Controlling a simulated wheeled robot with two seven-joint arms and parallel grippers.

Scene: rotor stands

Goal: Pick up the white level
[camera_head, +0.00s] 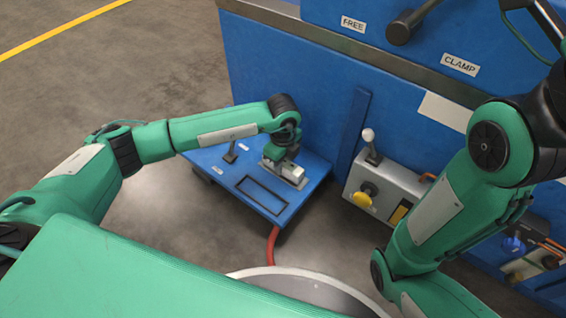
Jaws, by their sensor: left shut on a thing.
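The white level (292,170) shows as a small pale block at the right part of a low blue platform (232,185). My left gripper (282,162) reaches down to it from above and is shut on it. The gripper's hand hides part of the level. The level looks to be at or just over a grey plate on the platform; I cannot tell whether it touches. My right arm comes in from the right and bends down to the bottom edge; its gripper is out of view.
A small lever (230,152) and a dark rectangular outline (262,194) are on the platform. A grey control box (384,190) with a white-knobbed lever and yellow knob stands to the right. A large blue machine (300,85) rises behind. A red hose (272,245) runs below. Open floor lies left.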

